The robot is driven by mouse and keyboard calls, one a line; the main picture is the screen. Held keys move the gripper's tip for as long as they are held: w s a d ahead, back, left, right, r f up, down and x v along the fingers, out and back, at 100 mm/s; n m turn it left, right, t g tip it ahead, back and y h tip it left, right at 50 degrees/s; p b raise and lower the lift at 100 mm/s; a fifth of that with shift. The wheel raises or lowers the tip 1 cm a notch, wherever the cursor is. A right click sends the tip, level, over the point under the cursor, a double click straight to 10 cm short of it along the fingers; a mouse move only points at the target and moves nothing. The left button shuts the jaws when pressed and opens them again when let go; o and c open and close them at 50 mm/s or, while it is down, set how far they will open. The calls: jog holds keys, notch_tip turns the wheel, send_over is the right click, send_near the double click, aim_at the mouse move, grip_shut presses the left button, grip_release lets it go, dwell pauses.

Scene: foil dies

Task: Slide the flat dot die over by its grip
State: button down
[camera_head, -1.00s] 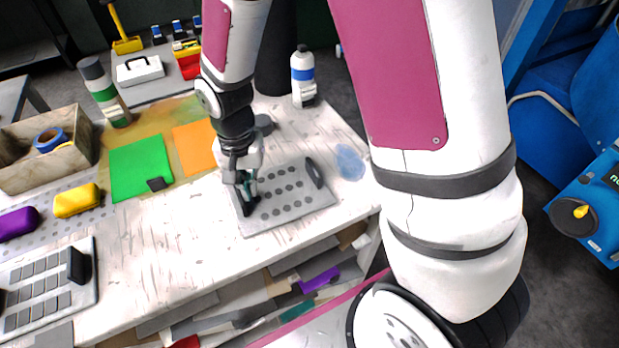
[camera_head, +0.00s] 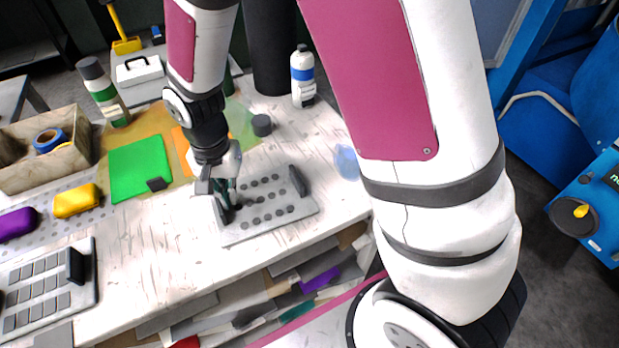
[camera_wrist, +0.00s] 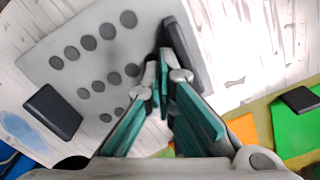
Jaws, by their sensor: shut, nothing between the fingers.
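The dot die (camera_head: 272,230) is a flat grey plate with rows of dark round dots and a black upright grip at each end. It lies flat on the worn white bench. My gripper (camera_head: 222,198) is shut and empty, low at the die's left grip (camera_head: 227,210). In the wrist view the fingertips (camera_wrist: 158,75) are on the dotted side of that grip (camera_wrist: 187,58), close against it; contact is hard to tell. The other grip (camera_wrist: 53,112) stands free. The gripper hides part of the near grip.
Another grey die (camera_head: 88,298) with rectangular bars lies at lower left. Green foil (camera_head: 140,165) and orange foil (camera_head: 183,146) lie behind. A yellow block (camera_head: 77,201) and a wooden box (camera_head: 85,150) are further left. Bare bench lies between the two dies.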

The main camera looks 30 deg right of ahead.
jog(key=shift+a, duration=4.7)
jog(key=shift+d, duration=0.15)
jog(key=shift+d+p, duration=0.3)
jog(key=shift+d, duration=0.35)
notch_tip(320, 180, up, 9)
jog(key=p, duration=0.5)
